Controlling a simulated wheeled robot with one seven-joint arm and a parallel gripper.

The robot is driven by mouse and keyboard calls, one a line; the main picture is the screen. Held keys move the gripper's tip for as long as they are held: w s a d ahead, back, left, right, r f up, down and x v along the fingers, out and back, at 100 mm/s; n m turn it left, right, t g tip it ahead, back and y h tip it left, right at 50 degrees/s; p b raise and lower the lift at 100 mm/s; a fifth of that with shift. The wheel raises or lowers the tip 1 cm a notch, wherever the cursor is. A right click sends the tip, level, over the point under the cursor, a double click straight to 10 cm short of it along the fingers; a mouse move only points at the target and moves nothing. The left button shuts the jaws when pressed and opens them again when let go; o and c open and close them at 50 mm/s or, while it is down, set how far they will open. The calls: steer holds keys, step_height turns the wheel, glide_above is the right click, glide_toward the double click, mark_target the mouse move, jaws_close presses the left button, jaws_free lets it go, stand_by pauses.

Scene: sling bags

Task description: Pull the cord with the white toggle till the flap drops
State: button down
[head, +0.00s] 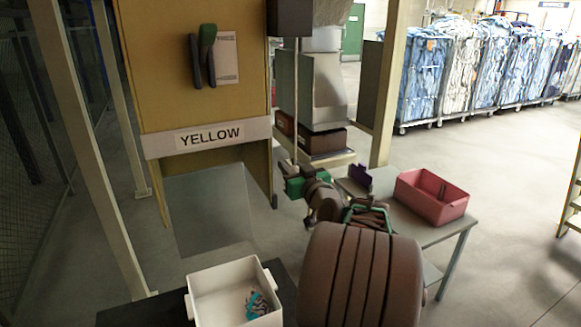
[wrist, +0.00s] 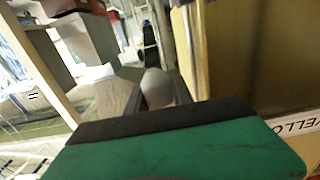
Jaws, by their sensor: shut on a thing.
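My gripper (head: 296,183) is in front of the right side of the yellow cabinet (head: 155,70), at the lower end of a thin hanging cord (head: 296,110). The cord comes down from a dark box (head: 290,20). In the wrist view a pale rounded toggle (wrist: 157,88) sits between my two grey fingers, which are shut on it. In the head view the toggle is hidden by my gripper. A grey see-through panel (head: 208,210) shows below the sign (head: 208,136) reading YELLOW; I cannot tell whether it is the flap.
A white bin (head: 205,305) with blue and striped pieces in it stands at the front. A table (head: 425,236) at the right holds a red bin (head: 436,190) and a small purple item (head: 360,176). A post (head: 390,80) stands behind.

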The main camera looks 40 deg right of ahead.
stand_by(0.9)
step_height(320, 180, down, 6)
steer(key=b, duration=0.8)
steer(key=shift+f+b, duration=0.15)
steer(key=shift+b, duration=0.2)
steer(key=c, duration=1.1)
jaws_free()
steer(key=b+v, duration=0.1)
steer(key=v, duration=0.7)
steer(key=shift+w, duration=0.1)
